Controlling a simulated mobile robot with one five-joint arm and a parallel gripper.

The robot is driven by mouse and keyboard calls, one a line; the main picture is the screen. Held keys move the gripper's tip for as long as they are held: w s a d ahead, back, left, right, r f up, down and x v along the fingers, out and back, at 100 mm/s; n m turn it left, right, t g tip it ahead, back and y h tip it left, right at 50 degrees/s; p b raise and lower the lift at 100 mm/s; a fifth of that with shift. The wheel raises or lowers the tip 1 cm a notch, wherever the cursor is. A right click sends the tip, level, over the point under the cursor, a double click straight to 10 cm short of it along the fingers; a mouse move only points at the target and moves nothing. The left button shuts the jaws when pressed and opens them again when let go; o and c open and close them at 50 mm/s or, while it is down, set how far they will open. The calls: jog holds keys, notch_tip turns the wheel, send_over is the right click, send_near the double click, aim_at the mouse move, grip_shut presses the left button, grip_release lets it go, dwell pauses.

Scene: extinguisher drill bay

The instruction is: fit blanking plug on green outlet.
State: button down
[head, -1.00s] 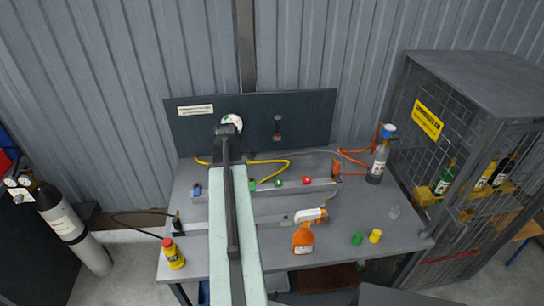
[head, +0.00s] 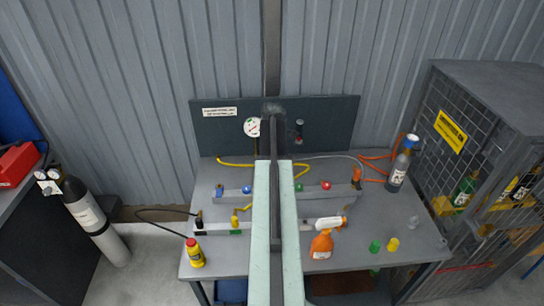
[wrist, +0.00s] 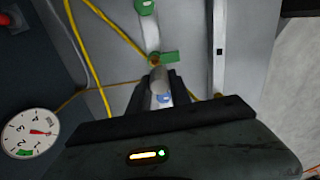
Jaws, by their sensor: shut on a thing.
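In the wrist view my gripper (wrist: 158,88) is shut on a small pale grey cylinder (wrist: 159,77), which may be the blanking plug; the fingers partly hide it. Just beyond it, close in the picture, are a brass-coloured fitting (wrist: 155,60) and a green tag (wrist: 168,57) on a pale pipe, seemingly the green outlet. I cannot tell whether the cylinder touches the fitting. A green knob (wrist: 145,6) is farther up that pipe. In the head view my arm hides the fingertips and the held cylinder; a green knob (head: 299,187) shows right of the arm.
The gauge (head: 252,127) is left of my arm on the dark back panel (head: 335,120). A red knob (head: 326,185) and blue knob (head: 246,190) share the rail. An orange spray bottle (head: 321,244), green cap (head: 375,246) and yellow cap (head: 393,244) stand at the front right.

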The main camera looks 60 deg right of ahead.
jog(key=shift+w+d+r, duration=0.3)
jog(key=shift+w+d, duration=0.1)
jog(key=shift+d, duration=0.1)
jog(key=shift+f+b, duration=2)
jog(key=shift+f, duration=0.05)
jog(key=shift+f+b, duration=0.3)
jog(key=shift+f+b, duration=1.2)
jog(key=shift+f, duration=0.05)
jog(key=shift+f+b, duration=0.75)
jog(key=shift+b, duration=0.05)
